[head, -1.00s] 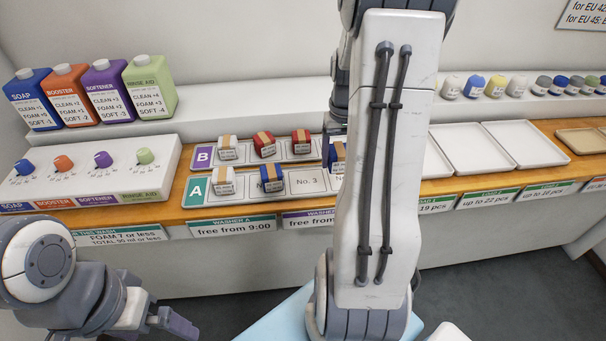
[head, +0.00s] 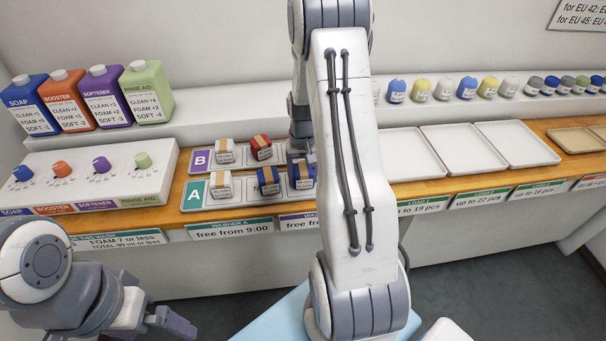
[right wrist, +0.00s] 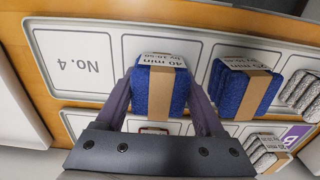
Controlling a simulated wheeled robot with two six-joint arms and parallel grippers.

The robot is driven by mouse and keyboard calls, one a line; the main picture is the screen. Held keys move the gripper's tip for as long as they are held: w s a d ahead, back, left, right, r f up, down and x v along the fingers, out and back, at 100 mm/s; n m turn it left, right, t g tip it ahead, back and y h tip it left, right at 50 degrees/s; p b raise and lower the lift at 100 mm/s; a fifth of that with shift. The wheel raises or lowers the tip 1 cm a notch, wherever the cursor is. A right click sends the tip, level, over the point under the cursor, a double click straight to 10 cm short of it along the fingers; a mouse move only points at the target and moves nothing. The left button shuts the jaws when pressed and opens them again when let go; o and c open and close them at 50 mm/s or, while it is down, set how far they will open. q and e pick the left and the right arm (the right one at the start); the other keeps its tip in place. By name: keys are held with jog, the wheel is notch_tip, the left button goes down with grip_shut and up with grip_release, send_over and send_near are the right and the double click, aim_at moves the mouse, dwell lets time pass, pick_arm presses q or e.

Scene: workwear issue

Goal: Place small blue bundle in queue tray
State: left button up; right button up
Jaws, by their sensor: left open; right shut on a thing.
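The small blue bundle (head: 302,175) with a tan band is at slot No. 3 of queue tray A (head: 236,207). My right gripper (right wrist: 160,90) is shut on it, one finger on each side. Its label reads 40 min in the right wrist view. I cannot tell whether its underside touches the tray. Another blue bundle (head: 268,180) lies just left of it in the head view, and a white bundle (head: 220,185) is further left. The empty No. 4 slot (right wrist: 75,65) shows in the right wrist view. My left gripper (head: 172,322) is open and empty at lower left.
Tray B behind holds a white bundle (head: 224,152) and a red bundle (head: 261,147); its right part is hidden by my arm. Empty white trays (head: 460,149) stand to the right. A dosing panel with knobs (head: 100,165) stands left.

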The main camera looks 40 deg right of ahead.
aim_at(303, 169)
jog(key=shift+f, duration=0.1)
jog(key=o, duration=1.4)
notch_tip(303, 169, up, 12)
jog(key=shift+r+b, duration=0.15)
jog(key=shift+b, duration=0.15)
notch_tip(303, 169, down, 13)
jog(key=shift+r, duration=0.1)
notch_tip(303, 169, up, 3)
jog(key=shift+f, duration=0.1)
jog(key=shift+r, duration=0.6)
